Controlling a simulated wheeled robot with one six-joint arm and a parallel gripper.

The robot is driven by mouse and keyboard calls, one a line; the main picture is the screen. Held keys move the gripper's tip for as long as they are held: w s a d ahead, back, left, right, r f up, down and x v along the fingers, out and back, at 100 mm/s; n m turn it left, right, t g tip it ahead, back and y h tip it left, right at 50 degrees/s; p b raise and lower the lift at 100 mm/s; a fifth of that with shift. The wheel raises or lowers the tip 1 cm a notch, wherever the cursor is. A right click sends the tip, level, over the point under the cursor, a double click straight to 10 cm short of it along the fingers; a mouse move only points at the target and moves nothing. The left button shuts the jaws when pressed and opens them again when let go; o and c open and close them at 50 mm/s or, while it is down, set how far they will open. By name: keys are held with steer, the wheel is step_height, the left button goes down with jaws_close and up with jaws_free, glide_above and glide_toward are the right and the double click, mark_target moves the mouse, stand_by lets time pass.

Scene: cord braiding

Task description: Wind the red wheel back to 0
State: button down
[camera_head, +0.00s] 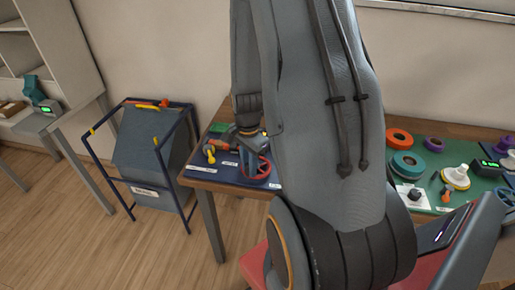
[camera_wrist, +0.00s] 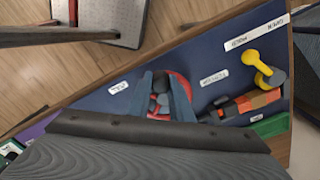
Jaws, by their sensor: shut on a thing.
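The red wheel (camera_head: 267,168) sits on a dark blue panel on the wooden table, in the middle of the head view. In the wrist view the red wheel (camera_wrist: 185,82) shows as a red rim around and between my fingers, with grey parts in the middle. My gripper (camera_wrist: 164,92) is over the wheel, its two blue-grey fingers shut on it. The fingers and the arm hide part of the wheel. Small white labels lie on the panel near it, too small to read surely. I cannot read the wheel's number.
A yellow-handled valve (camera_wrist: 258,68) and an orange-and-grey part (camera_wrist: 248,104) are close beside the wheel on the panel. A blue-framed stand (camera_head: 150,155) is left of the table. Spools and discs, including an orange ring (camera_head: 398,137), lie on a green mat at right.

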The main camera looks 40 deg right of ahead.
steer(key=shift+w+f+b, duration=0.2)
steer(key=shift+w+b, duration=0.15)
steer(key=shift+b, duration=1.5)
steer(key=b, duration=0.5)
steer(key=shift+s+r, duration=0.1)
steer(key=shift+r, duration=0.05)
steer(key=shift+s+d, duration=0.15)
steer(key=shift+s, duration=0.25)
steer(key=shift+s+d+r, duration=0.1)
steer(key=shift+s+d, duration=0.2)
steer(key=shift+s, duration=0.15)
steer(key=c, duration=1.5)
jaws_free()
